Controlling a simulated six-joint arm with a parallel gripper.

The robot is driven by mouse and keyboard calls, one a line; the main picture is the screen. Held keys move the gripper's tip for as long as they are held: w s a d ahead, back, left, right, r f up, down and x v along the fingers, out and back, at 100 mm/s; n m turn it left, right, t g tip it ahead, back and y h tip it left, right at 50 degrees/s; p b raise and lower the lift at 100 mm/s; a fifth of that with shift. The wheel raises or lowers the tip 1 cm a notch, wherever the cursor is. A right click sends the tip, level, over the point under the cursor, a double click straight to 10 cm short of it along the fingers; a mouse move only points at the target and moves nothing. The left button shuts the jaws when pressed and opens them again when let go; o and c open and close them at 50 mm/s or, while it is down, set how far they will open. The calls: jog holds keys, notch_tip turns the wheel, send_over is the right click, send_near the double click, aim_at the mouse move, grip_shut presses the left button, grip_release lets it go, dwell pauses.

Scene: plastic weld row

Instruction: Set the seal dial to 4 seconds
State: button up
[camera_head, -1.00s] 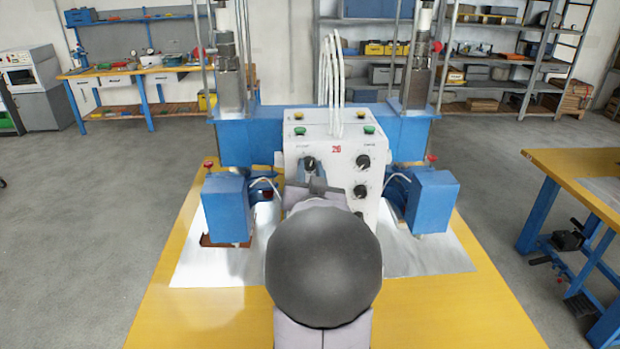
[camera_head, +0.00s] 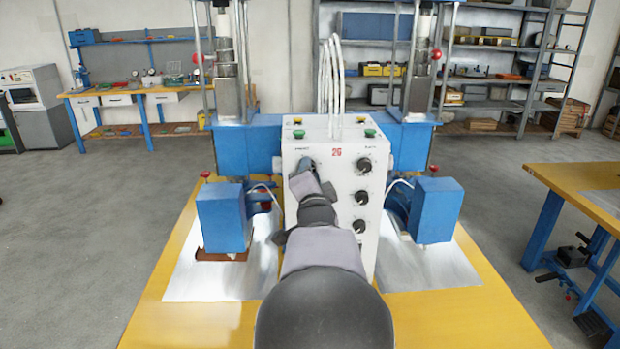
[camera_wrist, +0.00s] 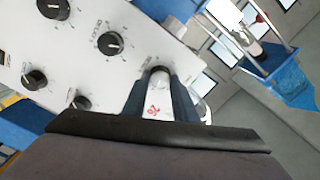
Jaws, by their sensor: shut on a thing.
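The white control box (camera_head: 330,215) stands at the middle of the blue machine, with black dials on its front. My gripper (camera_head: 307,172) reaches the upper left dial and covers most of it. In the wrist view my gripper (camera_wrist: 160,82) has its two fingers on either side of this dial (camera_wrist: 160,71), shut on it. The dial's pointer and scale are hidden or too small to read. Other dials show uncovered, including the upper right dial (camera_head: 364,165), the middle right dial (camera_head: 361,198) and the lower right dial (camera_head: 359,227). The labels are too small to read.
Blue blocks stand left (camera_head: 222,217) and right (camera_head: 436,210) of the control box. Green and yellow buttons sit on its top, and white cables (camera_head: 332,90) rise behind. The yellow table (camera_head: 450,320) has clear room at the front right.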

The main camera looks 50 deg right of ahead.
jog(key=shift+m, duration=0.5)
jog(key=o, duration=1)
jog(key=shift+o, duration=0.2)
jog(key=shift+s+a, duration=0.1)
jog(key=b+v, duration=0.2)
jog(key=v, duration=0.5)
